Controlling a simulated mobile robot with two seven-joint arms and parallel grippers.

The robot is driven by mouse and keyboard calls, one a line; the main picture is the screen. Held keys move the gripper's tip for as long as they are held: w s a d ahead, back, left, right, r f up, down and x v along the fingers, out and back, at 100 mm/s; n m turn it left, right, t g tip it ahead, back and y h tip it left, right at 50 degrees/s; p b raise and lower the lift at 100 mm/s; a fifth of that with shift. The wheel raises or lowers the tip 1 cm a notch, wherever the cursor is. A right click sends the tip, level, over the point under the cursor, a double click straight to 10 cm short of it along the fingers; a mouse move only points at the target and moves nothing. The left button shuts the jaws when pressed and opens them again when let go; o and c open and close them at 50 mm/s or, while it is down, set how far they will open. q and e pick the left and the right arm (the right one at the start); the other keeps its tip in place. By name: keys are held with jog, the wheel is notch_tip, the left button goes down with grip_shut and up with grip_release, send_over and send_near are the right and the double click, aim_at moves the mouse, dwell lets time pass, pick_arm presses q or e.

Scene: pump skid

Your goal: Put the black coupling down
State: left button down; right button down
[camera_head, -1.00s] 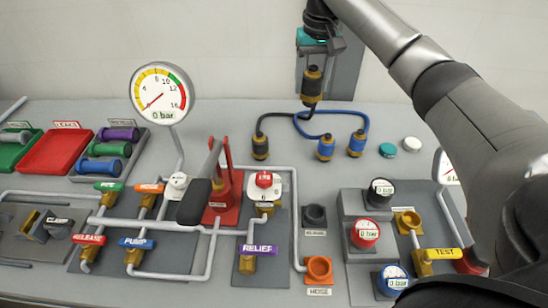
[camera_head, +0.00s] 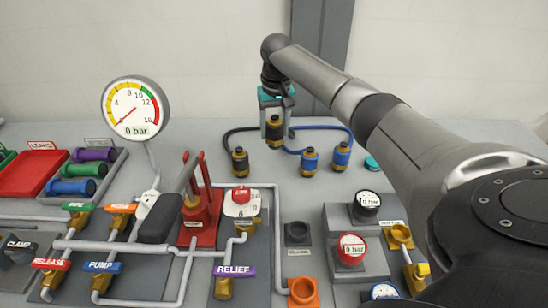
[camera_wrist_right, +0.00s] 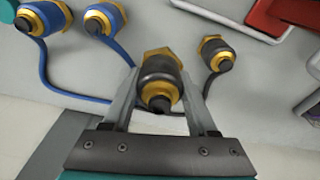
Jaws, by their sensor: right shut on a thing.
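My right gripper (camera_head: 276,108) is shut on a black coupling with brass-coloured rings (camera_head: 274,131). It holds the coupling upright over the back part of the bench; whether its lower end touches the bench I cannot tell. In the right wrist view the coupling (camera_wrist_right: 160,80) sits between the two fingers of my right gripper (camera_wrist_right: 158,105). A second black coupling (camera_head: 240,162) stands on the bench to its left, with a black hose behind. My left gripper is not in view.
Two blue couplings (camera_head: 309,159) with a blue hose stand close to the right. A red hand pump (camera_head: 200,215), a grey socket (camera_head: 297,233) and an orange socket (camera_head: 303,292) lie nearer. Gauges on a stepped block (camera_head: 352,250) stand at right. Some bare bench lies before the couplings.

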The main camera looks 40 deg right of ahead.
aim_at(275, 123)
notch_tip(275, 123, down, 9)
jog(key=shift+r+b, duration=0.2)
jog(key=shift+b, duration=0.65)
jog(key=shift+c, duration=1)
grip_release()
jog(key=shift+f, duration=0.15)
jog(key=r+p, duration=0.1)
jog(key=r, duration=0.3)
jog(key=r+p, duration=0.1)
jog(key=r, duration=0.3)
jog(key=s+r+p, duration=0.1)
jog(key=r, duration=0.3)
jog(key=shift+s+a+r, duration=0.1)
jog(key=shift+a+r, duration=0.05)
jog(key=shift+a, duration=0.25)
